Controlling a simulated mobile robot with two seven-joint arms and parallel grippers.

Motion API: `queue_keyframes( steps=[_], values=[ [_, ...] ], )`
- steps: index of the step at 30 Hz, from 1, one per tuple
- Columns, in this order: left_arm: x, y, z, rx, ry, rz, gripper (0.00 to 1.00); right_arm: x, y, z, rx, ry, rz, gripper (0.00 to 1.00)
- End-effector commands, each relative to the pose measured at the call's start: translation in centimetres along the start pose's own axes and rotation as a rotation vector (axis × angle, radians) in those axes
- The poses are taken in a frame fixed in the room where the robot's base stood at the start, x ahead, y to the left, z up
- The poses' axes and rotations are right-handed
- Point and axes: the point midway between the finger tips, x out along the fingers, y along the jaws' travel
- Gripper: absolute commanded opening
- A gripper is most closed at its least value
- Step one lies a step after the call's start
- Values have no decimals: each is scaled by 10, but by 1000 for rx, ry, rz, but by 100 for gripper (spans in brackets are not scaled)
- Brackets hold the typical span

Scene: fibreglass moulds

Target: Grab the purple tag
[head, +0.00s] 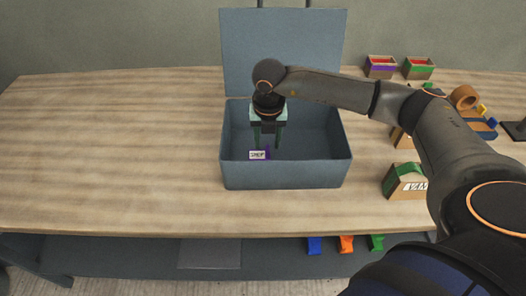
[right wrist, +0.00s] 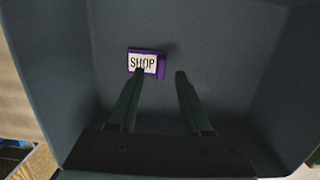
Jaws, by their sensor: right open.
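The purple tag (head: 258,155) lies inside the open blue-grey box (head: 285,177), near its front wall in the head view. It carries a white label, which reads "SHOP" in the right wrist view (right wrist: 145,63). My right gripper (head: 267,143) points down into the box, its two fingers apart and empty. In the right wrist view its fingertips (right wrist: 161,73) show close to the tag, with the left tip overlapping the label's lower edge. I cannot tell whether they touch. My left gripper is not in view.
The box lid (head: 283,50) stands open at the back. A box with a green top (head: 405,182) stands right of the box. Small boxes with purple (head: 380,67) and green (head: 418,69) labels and a tape roll (head: 464,97) lie farther back right. The table's left side is clear.

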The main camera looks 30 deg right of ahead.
Motion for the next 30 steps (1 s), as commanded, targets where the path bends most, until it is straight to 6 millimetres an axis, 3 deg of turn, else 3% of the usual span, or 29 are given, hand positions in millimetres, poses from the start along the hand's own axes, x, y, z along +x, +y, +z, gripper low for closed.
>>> queue_keyframes(
  steps=[6,14,27,30],
  values=[
    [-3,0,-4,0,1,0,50,27,-2,0,2,1,-2,49],
    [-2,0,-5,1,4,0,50,30,-2,0,1,-1,0,49],
    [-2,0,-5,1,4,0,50,29,-2,0,1,0,0,0],
    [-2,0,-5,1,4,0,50,29,-2,0,1,0,0,0]
  ],
)
